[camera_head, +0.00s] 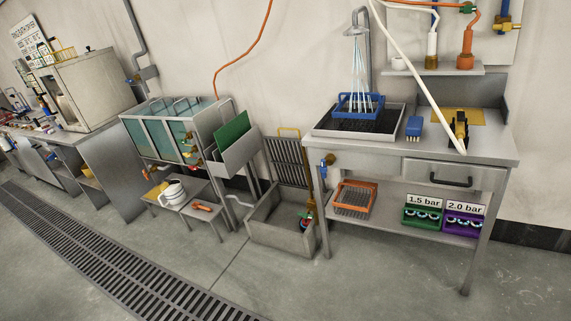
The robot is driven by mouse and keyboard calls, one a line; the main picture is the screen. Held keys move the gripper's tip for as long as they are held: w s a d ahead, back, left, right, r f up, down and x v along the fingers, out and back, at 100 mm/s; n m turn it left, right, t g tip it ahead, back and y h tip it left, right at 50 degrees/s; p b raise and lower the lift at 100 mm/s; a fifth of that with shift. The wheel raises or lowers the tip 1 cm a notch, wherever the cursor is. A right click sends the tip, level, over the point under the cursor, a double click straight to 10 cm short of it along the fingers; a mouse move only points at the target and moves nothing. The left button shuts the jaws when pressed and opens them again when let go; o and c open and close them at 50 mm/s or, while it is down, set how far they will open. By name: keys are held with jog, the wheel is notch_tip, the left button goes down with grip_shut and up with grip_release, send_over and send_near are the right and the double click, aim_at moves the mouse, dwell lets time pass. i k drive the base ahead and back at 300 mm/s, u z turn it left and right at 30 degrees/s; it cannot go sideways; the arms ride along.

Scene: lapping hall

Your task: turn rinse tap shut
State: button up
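Water runs from a grey shower head (355,31) on an upright pipe. It falls into a blue basket (360,104) on a dark grate tray (332,127) on the steel bench at right. A brass tap with a blue handle (327,162) sits at the bench's front left corner, below the tray; it may be the rinse tap. The handle is too small for me to tell its angle. Another blue-handled brass valve (505,22) is on the wall panel at upper right. My gripper is not in view.
A tank (166,133) with several coloured taps stands left of the bench. A low stool (199,213) and a floor trough (272,233) stand in front. A pale rod (418,78) slants down to the bench top. A floor grating (110,262) crosses the open floor.

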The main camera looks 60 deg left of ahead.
aim_at(323, 169)
jog(key=u, duration=0.6)
jog(key=i, duration=1.15)
jog(key=u, duration=1.05)
jog(key=i, duration=0.7)
jog(key=u, duration=0.25)
jog(key=k, duration=0.95)
jog(key=u, duration=0.2)
jog(key=i, duration=0.95)
jog(key=z, duration=0.1)
